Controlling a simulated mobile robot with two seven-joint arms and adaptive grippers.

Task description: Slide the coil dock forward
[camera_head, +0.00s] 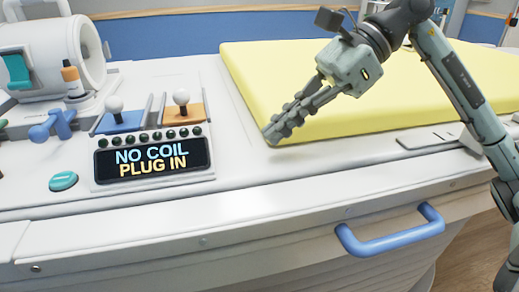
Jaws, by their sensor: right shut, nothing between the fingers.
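A white bench carries a control panel with a dark display (152,160) reading "NO COIL PLUG IN". Behind the display stand two levers with white knobs, one on a blue plate (122,121) and one on an orange plate (184,114). A white hollow cylindrical unit (70,60) stands at the far left. I cannot tell which of these parts is the coil dock. My right gripper (272,134) is shut and empty, its fingertips at the near left corner of the yellow pad (400,88). I cannot tell if it touches the pad. My left gripper is out of view.
A blue handle (392,238) sticks out from the bench's front at the lower right. The white strip in front of the yellow pad is mostly clear.

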